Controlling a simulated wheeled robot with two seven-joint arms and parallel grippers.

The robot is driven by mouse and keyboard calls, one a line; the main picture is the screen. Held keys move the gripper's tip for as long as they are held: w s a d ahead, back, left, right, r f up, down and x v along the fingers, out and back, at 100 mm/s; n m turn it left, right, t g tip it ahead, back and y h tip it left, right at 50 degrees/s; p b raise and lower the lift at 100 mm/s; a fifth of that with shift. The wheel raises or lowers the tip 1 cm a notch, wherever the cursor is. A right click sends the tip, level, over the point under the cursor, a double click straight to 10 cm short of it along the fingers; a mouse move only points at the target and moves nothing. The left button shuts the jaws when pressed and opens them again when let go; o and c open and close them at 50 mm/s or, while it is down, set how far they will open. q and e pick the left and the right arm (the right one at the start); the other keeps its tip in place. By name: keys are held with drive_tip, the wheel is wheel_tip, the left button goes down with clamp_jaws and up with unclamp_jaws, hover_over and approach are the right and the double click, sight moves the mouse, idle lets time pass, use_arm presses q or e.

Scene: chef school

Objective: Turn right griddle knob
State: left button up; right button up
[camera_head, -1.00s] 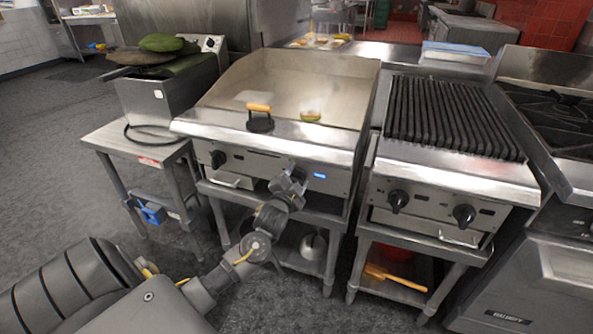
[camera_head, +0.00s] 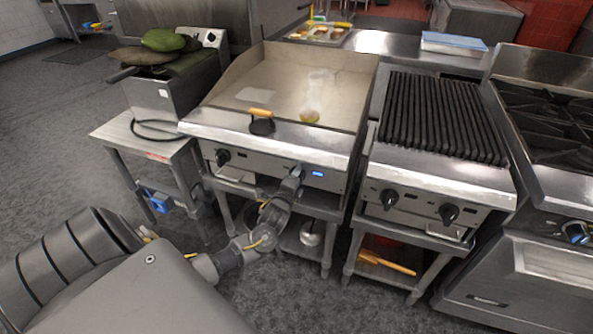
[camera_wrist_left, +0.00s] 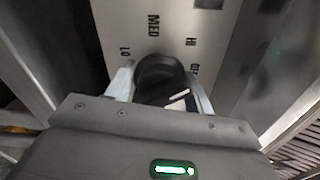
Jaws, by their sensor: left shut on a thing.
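The griddle (camera_head: 300,75) stands in the middle of the head view, with its control panel (camera_head: 258,165) facing me. Its left knob (camera_head: 222,157) is black and free. A white mark on the knob points right, towards the OFF side. LO, MED and HI labels show around it. My right gripper is not in view.
A round press with a wooden handle (camera_head: 261,118) and a steaming piece of food (camera_head: 309,116) are on the griddle. A char grill with two knobs (camera_head: 440,120) stands to the right. A fryer on a small table (camera_head: 165,95) stands to the left.

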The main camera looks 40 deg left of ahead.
use_arm(q)
drive_tip(key=shift+r+m+p, duration=0.25)
drive_tip(key=shift+m+p, duration=0.8)
drive_tip(key=shift+m, duration=0.15)
drive_tip(key=shift+f+m+p, duration=0.1)
drive_tip(key=shift+m+p, duration=0.7)
drive_tip(key=shift+m, duration=0.3)
drive_tip(key=shift+f+m+p, duration=0.1)
drive_tip(key=shift+m+p, duration=0.45)
drive_tip(key=shift+m, duration=0.35)
drive_tip(key=o, duration=0.7)
drive_tip(key=shift+c, duration=0.2)
drive_tip(key=shift+s+d+f, duration=0.1)
drive_tip(key=shift+s+d, duration=0.05)
drive_tip(key=shift+s, duration=0.25)
drive_tip(key=shift+v, duration=4.95)
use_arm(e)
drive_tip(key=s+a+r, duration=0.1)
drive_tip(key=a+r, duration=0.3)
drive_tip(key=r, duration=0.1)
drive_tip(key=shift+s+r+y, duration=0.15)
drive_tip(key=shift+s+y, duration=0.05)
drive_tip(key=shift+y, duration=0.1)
